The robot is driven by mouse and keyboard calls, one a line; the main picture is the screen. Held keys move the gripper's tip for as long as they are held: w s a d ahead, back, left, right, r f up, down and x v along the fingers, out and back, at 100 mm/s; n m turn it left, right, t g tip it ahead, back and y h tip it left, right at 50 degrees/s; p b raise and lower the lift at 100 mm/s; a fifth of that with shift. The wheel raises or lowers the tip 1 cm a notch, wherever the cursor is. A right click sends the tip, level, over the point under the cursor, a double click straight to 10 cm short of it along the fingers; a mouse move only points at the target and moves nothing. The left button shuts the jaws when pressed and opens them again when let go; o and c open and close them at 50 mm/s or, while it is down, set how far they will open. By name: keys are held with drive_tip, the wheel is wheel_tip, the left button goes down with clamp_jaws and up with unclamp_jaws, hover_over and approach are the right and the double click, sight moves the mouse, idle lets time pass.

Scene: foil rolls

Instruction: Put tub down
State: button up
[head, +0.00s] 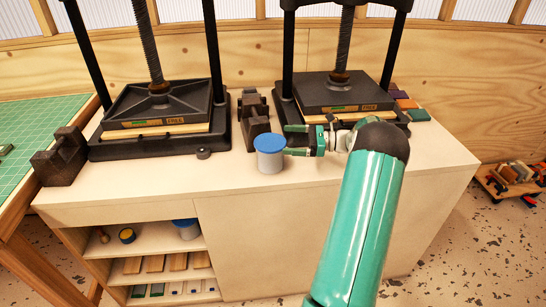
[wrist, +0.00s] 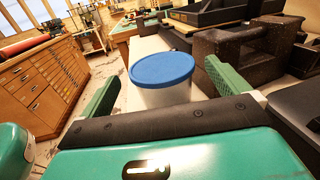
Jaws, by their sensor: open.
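The tub (head: 270,161) is a pale grey-white cylinder with a blue lid. It stands upright on the pale cabinet top (head: 330,180), near the front edge and between the two presses. My gripper (head: 287,140) is just to the right of the tub, with its green fingers pointing left toward it. In the wrist view the tub (wrist: 163,92) is centred ahead of my open gripper (wrist: 161,66). A gap shows between the tub and each fingertip. The tub's lower part is hidden by my gripper body in the wrist view.
A black screw press (head: 158,105) stands left and another (head: 335,95) right. Dark metal blocks (head: 252,118) sit behind the tub, and another block (head: 60,157) stands at the left end. The cabinet front edge is close. Shelves below hold another blue-lidded tub (head: 187,229).

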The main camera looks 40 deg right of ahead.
sight(269, 154)
wheel_tip(269, 154, down, 7)
drive_tip(key=shift+a, duration=0.1)
drive_tip(key=x, duration=0.2)
drive_tip(key=shift+w+a+r, duration=0.15)
drive_tip(key=shift+w+r, duration=0.1)
drive_tip(key=shift+x, duration=2.5)
drive_tip(key=c, duration=0.9)
drive_tip(key=shift+o, duration=0.2)
